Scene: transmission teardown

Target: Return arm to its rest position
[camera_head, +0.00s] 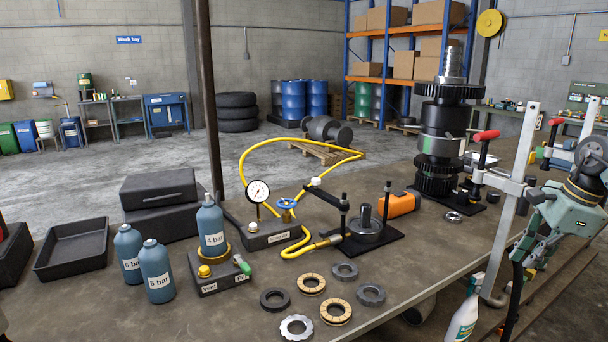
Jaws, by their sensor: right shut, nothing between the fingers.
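My right arm (575,205), grey-green with a dark joint, comes in at the right edge. Its right gripper (535,252) points downward over the right side of the workbench (390,275). The gripper is shut and empty, though its fingertips are small and hard to make out here. It is well apart from the tall gear stack (441,130) to its left. My left gripper is not in view.
Several rings (336,312), blue bottles (157,272), a gauge (258,191) and a yellow hose (243,165) occupy the bench. A black tray (70,270) lies left.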

